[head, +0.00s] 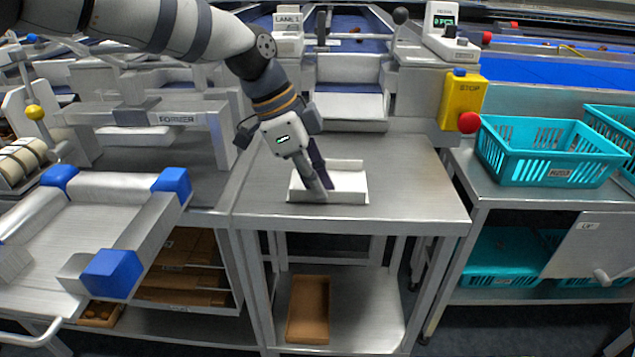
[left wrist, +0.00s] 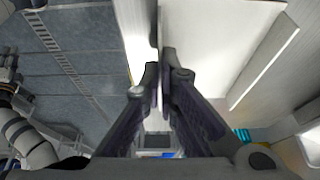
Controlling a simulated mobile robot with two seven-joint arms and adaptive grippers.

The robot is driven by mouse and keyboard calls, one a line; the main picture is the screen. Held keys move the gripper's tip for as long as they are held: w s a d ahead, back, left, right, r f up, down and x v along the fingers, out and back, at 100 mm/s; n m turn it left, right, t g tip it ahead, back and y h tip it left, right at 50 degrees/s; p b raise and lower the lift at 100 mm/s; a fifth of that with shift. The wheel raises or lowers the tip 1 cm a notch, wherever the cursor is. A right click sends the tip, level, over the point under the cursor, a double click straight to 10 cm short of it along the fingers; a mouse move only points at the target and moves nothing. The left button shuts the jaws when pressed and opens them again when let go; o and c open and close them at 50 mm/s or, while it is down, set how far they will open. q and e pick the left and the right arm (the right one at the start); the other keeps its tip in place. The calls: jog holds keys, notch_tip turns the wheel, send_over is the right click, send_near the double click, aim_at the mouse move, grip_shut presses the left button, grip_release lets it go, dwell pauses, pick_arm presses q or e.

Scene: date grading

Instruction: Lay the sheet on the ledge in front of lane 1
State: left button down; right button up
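A white, shallow tray-like piece with raised walls (head: 348,181) is at the steel ledge (head: 405,180) in front of lane 1, whose sign (head: 288,19) stands behind it. My left gripper (head: 322,187) reaches down to its left part. In the left wrist view, the fingertips (left wrist: 161,72) close on a thin white wall, and the white piece (left wrist: 215,45) spreads to the right. I cannot tell whether its underside touches the ledge. I see no separate flat sheet. My right gripper is out of view.
A yellow stop box with a red button (head: 460,100) stands at the ledge's back right. A teal crate (head: 550,172) sits on the right-hand table. A blue-cornered metal frame (head: 125,187) is at the left. A brown box (head: 308,310) lies on the shelf below.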

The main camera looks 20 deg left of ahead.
pick_arm(q)
jog(key=c, duration=2.3)
grip_release()
jog(key=shift+f, duration=0.1)
jog(key=o, duration=0.5)
jog(key=v, duration=1.2)
jog(key=shift+r+p, duration=0.25)
jog(key=shift+p, duration=0.15)
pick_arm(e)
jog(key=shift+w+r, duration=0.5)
pick_arm(q)
jog(key=shift+d, duration=0.1)
